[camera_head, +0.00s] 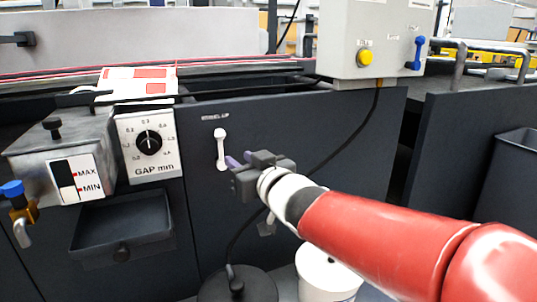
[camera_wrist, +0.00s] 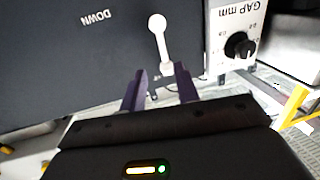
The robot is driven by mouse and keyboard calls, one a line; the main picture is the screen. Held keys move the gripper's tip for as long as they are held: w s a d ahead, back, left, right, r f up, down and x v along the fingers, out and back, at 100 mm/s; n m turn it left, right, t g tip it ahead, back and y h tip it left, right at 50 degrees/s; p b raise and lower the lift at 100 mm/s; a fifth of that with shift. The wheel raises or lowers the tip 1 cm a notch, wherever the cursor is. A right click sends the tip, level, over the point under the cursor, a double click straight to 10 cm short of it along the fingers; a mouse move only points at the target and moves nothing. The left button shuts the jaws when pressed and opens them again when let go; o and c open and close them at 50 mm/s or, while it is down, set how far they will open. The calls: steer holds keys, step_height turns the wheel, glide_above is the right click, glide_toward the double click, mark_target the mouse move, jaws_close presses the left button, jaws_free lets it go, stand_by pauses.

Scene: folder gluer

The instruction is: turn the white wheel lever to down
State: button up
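The white lever (camera_head: 221,149) is on the dark machine panel and stands nearly upright, with a rounded knob at its top in the head view. A small label, hard to read, is above it. In the wrist view, which is turned over, the lever (camera_wrist: 161,42) lies just beyond my fingertips, and a "DOWN" label (camera_wrist: 96,18) is off to its left. My gripper (camera_head: 239,159) is just right of the lever's lower part in the head view. Its purple fingers (camera_wrist: 160,72) are apart with nothing held between them. I cannot tell whether they touch the lever.
A grey control box (camera_head: 372,40) with a yellow button hangs above right. A black cable runs down the panel. Round containers (camera_head: 326,277) stand below.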

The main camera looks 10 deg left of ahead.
mark_target(222, 147)
steer(key=x, duration=0.8)
steer(key=shift+s+a+r, duration=0.1)
steer(key=shift+a+r, duration=0.1)
steer(key=shift+a, duration=0.1)
jaws_close()
